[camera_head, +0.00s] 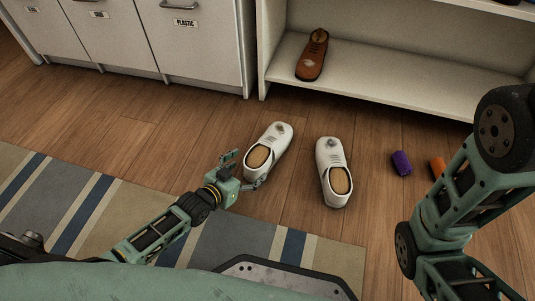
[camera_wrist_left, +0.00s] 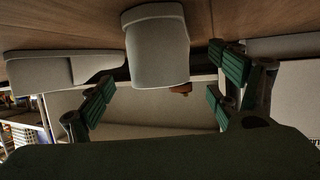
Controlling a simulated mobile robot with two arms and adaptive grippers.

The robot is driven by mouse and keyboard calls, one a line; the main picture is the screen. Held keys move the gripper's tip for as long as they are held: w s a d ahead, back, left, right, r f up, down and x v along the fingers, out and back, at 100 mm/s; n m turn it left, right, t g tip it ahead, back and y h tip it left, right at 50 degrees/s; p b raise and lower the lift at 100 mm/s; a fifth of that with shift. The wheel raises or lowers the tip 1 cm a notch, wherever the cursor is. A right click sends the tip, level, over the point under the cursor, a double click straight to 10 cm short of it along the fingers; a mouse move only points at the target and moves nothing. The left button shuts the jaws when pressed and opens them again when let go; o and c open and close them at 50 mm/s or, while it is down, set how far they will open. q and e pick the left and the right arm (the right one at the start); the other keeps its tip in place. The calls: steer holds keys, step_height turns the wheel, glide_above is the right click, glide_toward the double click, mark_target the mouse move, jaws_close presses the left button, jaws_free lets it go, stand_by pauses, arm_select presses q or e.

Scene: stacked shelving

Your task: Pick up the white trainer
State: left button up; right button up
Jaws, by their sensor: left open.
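Two white trainers stand upright on the wooden floor in the head view, a left one (camera_head: 281,136) and a right one (camera_head: 327,152), both with tan insoles. My left gripper (camera_head: 244,170) is open at the heel of the left trainer, one finger on each side of the heel end. In the left wrist view, the heel of that trainer (camera_wrist_left: 157,45) shows between the open fingers (camera_wrist_left: 165,80), towards the top. I cannot tell whether a finger touches it. The other trainer (camera_wrist_left: 40,68) lies at the left of the wrist view. My right gripper is out of view.
A brown shoe (camera_head: 312,55) sits on the white shelf's (camera_head: 400,80) bottom board. A purple object (camera_head: 401,163) and an orange object (camera_head: 437,167) lie on the floor at right. White bins (camera_head: 200,50) stand at back left. A striped rug (camera_head: 100,205) covers the front left.

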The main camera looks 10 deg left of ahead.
mark_target(257, 159)
arm_select(q)
steer(key=b+x, duration=0.4)
steer(key=x, duration=0.1)
steer(key=shift+w+b, duration=0.15)
steer(key=shift+b, duration=0.25)
steer(key=shift+w+d, duration=0.15)
steer(key=shift+w, duration=0.2)
steer(key=shift+c, duration=0.2)
steer(key=c, duration=1.7)
steer(key=shift+r, duration=0.2)
